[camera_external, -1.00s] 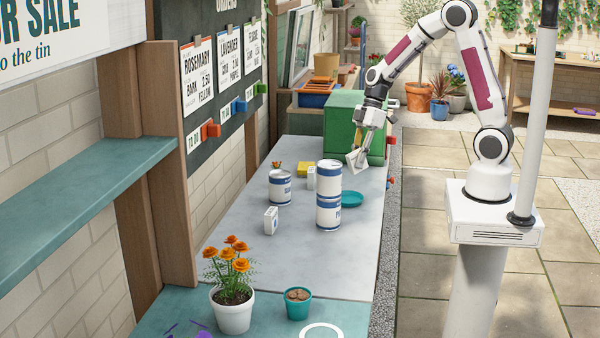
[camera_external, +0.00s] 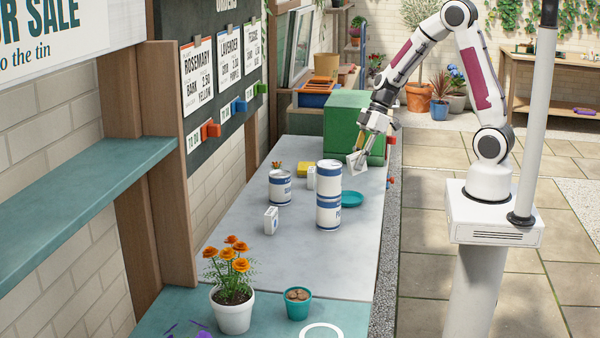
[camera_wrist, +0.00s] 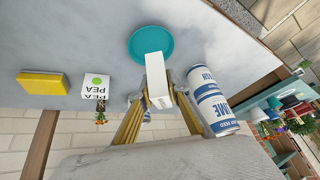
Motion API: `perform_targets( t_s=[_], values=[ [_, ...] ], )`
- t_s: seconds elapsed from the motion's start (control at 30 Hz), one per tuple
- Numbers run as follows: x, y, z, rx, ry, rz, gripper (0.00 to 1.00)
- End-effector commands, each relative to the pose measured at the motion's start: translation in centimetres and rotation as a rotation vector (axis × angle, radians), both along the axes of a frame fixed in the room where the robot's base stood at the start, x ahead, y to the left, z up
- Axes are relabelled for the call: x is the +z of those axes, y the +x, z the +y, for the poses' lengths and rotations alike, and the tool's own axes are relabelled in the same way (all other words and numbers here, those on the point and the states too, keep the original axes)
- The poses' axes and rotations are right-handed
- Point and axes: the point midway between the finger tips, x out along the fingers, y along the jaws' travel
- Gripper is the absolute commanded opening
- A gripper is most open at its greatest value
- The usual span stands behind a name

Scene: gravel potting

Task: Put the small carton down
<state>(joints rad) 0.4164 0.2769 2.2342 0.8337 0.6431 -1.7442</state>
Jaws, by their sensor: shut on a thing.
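My gripper (camera_external: 363,154) is shut on a small white carton (camera_external: 355,161) and holds it tilted in the air in front of the green box. In the wrist view the carton (camera_wrist: 157,78) sits between my fingertips (camera_wrist: 162,98). It overlaps the lower edge of the teal saucer (camera_wrist: 135,44) in that view. In the external view the saucer (camera_external: 352,199) lies empty on the grey bench, partly hidden behind two stacked blue-and-white tins. The carton is above the bench, apart from it.
The stacked tins (camera_external: 328,195) stand close to the saucer. Another tin (camera_external: 280,188), two small white cartons (camera_external: 271,219) (camera_external: 311,178) and a yellow block (camera_external: 304,169) stand to the left. The green box (camera_external: 345,118) is behind. The bench's front middle (camera_external: 310,265) is clear.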

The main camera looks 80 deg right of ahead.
Motion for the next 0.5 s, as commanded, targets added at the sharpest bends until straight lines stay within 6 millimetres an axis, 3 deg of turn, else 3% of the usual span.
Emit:
perform_targets(
  t_s=[0.3,0.5],
  values=[
    [-0.7,1.1,-0.5,0.163,0.023,-0.077,0.0],
    [0.2,2.2,0.7,0.38,0.053,-0.133,0.0]
  ],
)
